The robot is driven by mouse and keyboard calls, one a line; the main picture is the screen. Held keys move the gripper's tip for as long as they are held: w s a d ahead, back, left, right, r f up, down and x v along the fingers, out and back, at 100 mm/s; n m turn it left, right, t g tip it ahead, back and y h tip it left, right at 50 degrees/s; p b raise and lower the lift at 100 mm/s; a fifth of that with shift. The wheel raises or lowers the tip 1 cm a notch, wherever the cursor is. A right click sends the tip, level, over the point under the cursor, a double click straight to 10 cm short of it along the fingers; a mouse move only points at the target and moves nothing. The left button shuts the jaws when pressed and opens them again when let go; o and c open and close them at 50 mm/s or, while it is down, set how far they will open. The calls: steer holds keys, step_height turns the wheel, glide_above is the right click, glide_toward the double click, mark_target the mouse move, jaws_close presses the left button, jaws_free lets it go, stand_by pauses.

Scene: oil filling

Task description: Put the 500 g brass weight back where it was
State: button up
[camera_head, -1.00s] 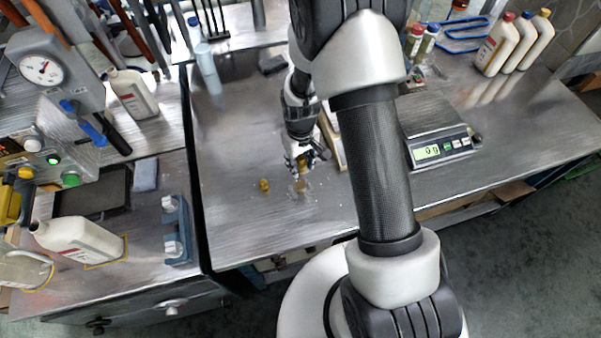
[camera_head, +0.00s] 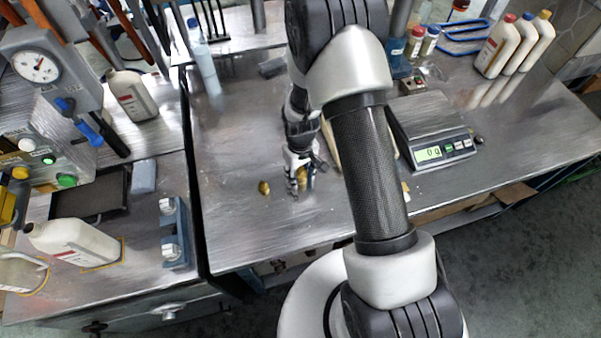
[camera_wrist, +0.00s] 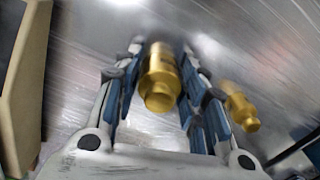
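My gripper (camera_head: 299,183) is low over the steel bench, with its fingers on both sides of a brass weight (camera_wrist: 161,75). The fingers appear to touch the weight. The marking on it is too blurred to read. In the head view the held weight (camera_head: 302,174) is partly hidden by the fingers, and I cannot tell whether its base touches the bench. A second, smaller-looking brass weight (camera_head: 264,187) stands on the bench just left of my gripper. It also shows right of the fingers in the wrist view (camera_wrist: 240,106).
The digital scale (camera_head: 432,130) reads 0 g to the right, its pan bare. A beige block-like edge (camera_wrist: 22,85) is at the left of the wrist view. The bench (camera_head: 240,225) is clear in front and left. White bottles (camera_head: 494,45) stand at the back right.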

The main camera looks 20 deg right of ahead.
steer(key=shift+o, duration=1.2)
steer(key=shift+r, duration=0.1)
step_height(320, 180, up, 12)
steer(key=p, duration=0.3)
steer(key=shift+p, duration=0.3)
step_height(320, 180, up, 8)
glide_above(300, 169)
steer(key=s+r+m+t, duration=0.1)
steer(key=s+r, duration=0.3)
steer(key=r, duration=0.2)
steer(key=s+r+t, duration=0.1)
steer(key=s+r, duration=0.2)
steer(key=r, duration=0.3)
steer(key=s+r+m+t, duration=0.1)
steer(key=s+r, duration=0.3)
steer(key=s, duration=0.3)
steer(key=s+r+m+t, duration=0.1)
steer(key=s+r, duration=0.3)
steer(key=s, duration=0.3)
steer(key=shift+s+t, duration=0.25)
steer(key=shift+t, duration=0.05)
steer(key=shift+d, duration=0.1)
